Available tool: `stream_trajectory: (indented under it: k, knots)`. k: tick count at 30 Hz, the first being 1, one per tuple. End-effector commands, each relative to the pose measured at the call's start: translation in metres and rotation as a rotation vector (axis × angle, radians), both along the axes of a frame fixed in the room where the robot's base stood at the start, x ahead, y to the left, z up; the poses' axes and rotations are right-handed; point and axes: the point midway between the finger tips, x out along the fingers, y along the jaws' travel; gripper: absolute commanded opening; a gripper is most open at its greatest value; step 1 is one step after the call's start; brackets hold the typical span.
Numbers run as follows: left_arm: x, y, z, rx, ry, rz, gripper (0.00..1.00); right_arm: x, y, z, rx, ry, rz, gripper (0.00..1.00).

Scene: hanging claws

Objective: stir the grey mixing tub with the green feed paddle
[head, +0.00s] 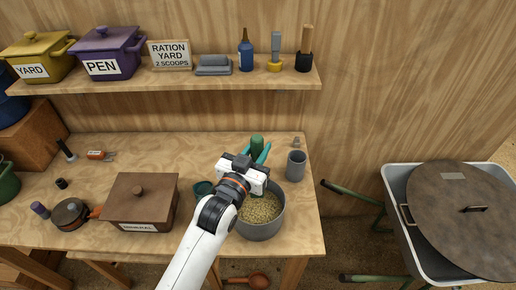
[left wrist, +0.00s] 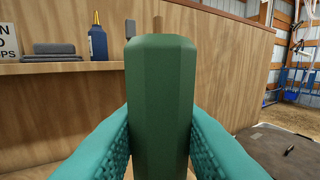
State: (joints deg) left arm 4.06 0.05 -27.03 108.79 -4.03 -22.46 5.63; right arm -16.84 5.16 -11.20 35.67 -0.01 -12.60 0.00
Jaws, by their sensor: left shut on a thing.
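The grey mixing tub (head: 262,229) stands on the workbench near its front right corner, with tan grainy feed inside. My left gripper (head: 260,156) is over the tub's back part, its teal fingers shut on the green feed paddle (head: 257,143). In the left wrist view the paddle's green handle (left wrist: 160,100) stands upright between the two fingers. The paddle's lower end is hidden behind my gripper and arm in the head view, so I cannot tell how deep it reaches. My right gripper is not in view.
A grey cup (head: 296,165) stands close behind the tub on the right. A teal cup (head: 203,189) and a brown lidded box (head: 141,202) stand to the left. A shelf (head: 180,80) runs along the wall behind. A lidded cart (head: 460,215) stands on the right.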

Motion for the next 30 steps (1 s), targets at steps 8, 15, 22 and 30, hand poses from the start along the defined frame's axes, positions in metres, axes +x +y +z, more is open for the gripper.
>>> stream_trajectory:
  k: [8,15,22,30]
  knots:
    - [0.0,0.0,-0.029,0.0,0.001,0.0,0.0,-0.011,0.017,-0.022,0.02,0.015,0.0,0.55]
    - [0.0,0.0,-0.051,0.001,0.002,0.0,0.0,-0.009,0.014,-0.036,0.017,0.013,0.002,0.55]
    - [0.0,0.0,-0.071,0.001,0.0,0.0,0.0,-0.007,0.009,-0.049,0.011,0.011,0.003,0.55]
    - [0.0,0.0,-0.095,0.001,0.0,0.0,0.0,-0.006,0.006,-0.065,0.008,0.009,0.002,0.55]
